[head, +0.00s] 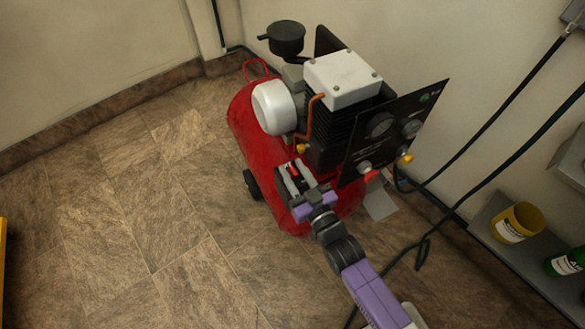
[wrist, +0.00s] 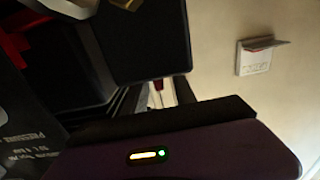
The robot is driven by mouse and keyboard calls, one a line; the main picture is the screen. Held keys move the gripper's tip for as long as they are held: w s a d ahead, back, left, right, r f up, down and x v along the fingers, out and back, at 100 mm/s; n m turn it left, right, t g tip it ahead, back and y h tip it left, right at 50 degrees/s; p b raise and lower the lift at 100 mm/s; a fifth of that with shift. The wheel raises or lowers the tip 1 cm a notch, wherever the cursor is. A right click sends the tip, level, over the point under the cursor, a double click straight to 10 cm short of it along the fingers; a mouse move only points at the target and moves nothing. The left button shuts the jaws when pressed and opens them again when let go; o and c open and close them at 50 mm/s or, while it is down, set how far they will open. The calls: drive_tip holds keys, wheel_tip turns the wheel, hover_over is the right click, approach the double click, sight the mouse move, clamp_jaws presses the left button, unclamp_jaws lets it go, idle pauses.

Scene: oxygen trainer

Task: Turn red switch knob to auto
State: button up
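The red air compressor (head: 255,135) stands on the floor in the head view, with a black gauge panel (head: 395,130) on its right side. My gripper (head: 294,175) is over the near part of the red tank, left of the panel. Its two fingers look apart. In the wrist view, my purple gripper body (wrist: 180,150) fills the bottom. A dark surface with partly readable "PRESSURE" lettering (wrist: 25,135) is at left. The knob's setting cannot be read.
A shelf at right holds a yellow container (head: 517,222) and a green bottle (head: 568,262). Black hoses (head: 490,165) run from the wall past the compressor. A white wall fixture (wrist: 257,58) shows in the wrist view.

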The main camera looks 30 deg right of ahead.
drive_tip(key=shift+w, duration=0.4)
clamp_jaws()
